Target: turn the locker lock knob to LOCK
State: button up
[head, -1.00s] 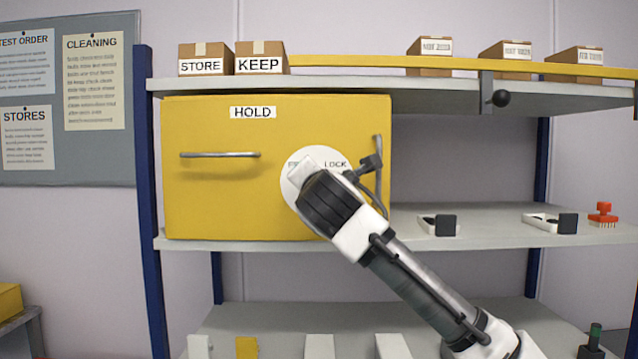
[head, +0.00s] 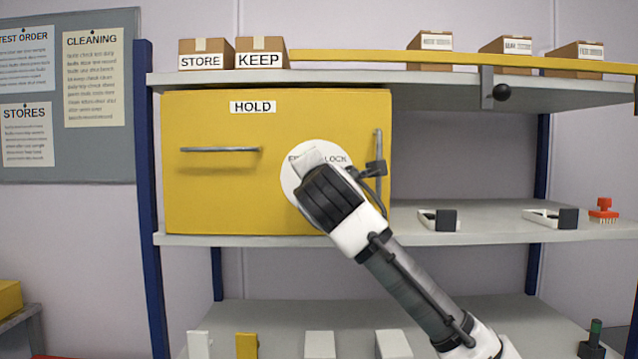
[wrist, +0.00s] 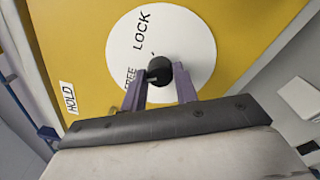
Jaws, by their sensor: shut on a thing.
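The yellow locker (head: 215,190) stands on the shelf, its front labelled HOLD. A round white dial (head: 291,183) on its right side carries the words FREE and LOCK; the dial also shows in the wrist view (wrist: 195,40). The black lock knob (wrist: 159,69) sits at the dial's centre. My gripper (head: 314,160) is in front of the dial and hides the knob in the head view. In the wrist view its two purple fingers (wrist: 162,78) are shut on the knob, one on each side. I cannot clearly tell which word the knob points to.
A horizontal bar handle (head: 220,149) is on the locker's left, and a vertical handle (head: 379,150) stands close to my wrist at the right. Small boxes (head: 262,52) sit on the shelf above. White-and-black items (head: 438,219) and a red object (head: 603,210) lie on the shelf to the right.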

jog(key=shift+a+f+m+h+b, duration=0.15)
jog(key=shift+m+b, duration=0.45)
jog(key=shift+m, duration=2.1)
jog(key=shift+d+r+m+h+b, duration=0.15)
jog(key=shift+m+b, duration=0.45)
jog(key=shift+m, duration=2.1)
jog(key=shift+a+f+m+h+b, duration=0.15)
jog(key=shift+m+b, duration=0.45)
jog(key=shift+m, duration=2.1)
jog(key=o, duration=1)
jog(key=shift+c, duration=0.2)
jog(key=s+b, duration=0.4)
jog(key=s, duration=0.9)
jog(key=shift+s+f+b, duration=0.4)
